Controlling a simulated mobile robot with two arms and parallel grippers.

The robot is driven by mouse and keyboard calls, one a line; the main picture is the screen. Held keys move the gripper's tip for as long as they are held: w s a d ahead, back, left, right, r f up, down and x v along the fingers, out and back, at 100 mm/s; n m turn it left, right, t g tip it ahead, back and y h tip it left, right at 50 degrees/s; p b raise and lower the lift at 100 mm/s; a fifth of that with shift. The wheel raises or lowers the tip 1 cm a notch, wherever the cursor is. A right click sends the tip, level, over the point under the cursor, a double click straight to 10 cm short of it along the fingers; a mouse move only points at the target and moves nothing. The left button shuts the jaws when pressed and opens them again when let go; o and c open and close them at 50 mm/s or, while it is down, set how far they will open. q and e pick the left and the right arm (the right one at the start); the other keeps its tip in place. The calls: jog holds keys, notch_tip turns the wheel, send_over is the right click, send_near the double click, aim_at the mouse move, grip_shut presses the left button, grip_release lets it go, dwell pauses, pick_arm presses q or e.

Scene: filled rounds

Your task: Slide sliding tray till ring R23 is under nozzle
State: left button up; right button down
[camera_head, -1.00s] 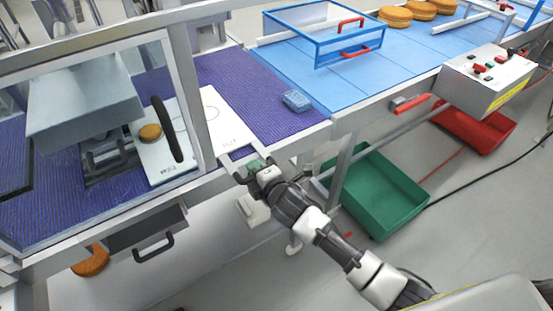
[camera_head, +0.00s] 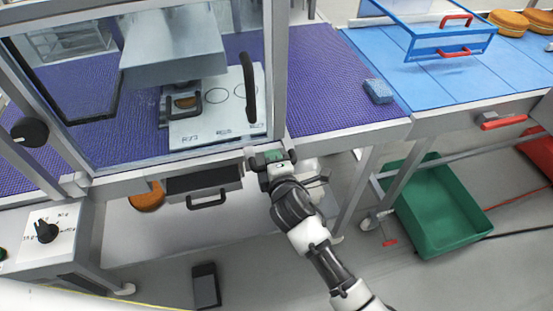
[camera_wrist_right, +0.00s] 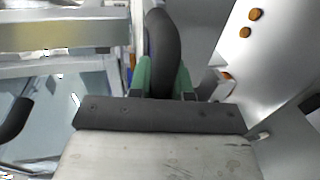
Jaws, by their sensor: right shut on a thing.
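The white sliding tray (camera_head: 233,127) lies on the purple belt behind the clear front panel. It has drawn rings; two empty ones (camera_head: 217,96) show to the right of a round orange-brown piece (camera_head: 187,102). A label (camera_head: 190,138) below that piece starts with R; I cannot read it surely, so I cannot tell which ring is R23. The grey hopper (camera_head: 175,45) hangs above the tray's left part. Its nozzle tip is mostly hidden near the dark bracket around the piece. My right gripper (camera_head: 272,158) is shut on a dark curved handle (camera_wrist_right: 160,50) at the machine's front edge.
A grey drawer (camera_head: 203,182) sits below the front edge. A green crate (camera_head: 440,212) stands on the floor at right.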

jog(key=c, duration=1.1)
grip_release()
jog(key=shift+o, duration=0.2)
jog(key=v, duration=1)
jog(key=shift+s+d+b, duration=0.15)
jog(key=shift+s+b, duration=0.15)
jog(key=shift+s, duration=0.05)
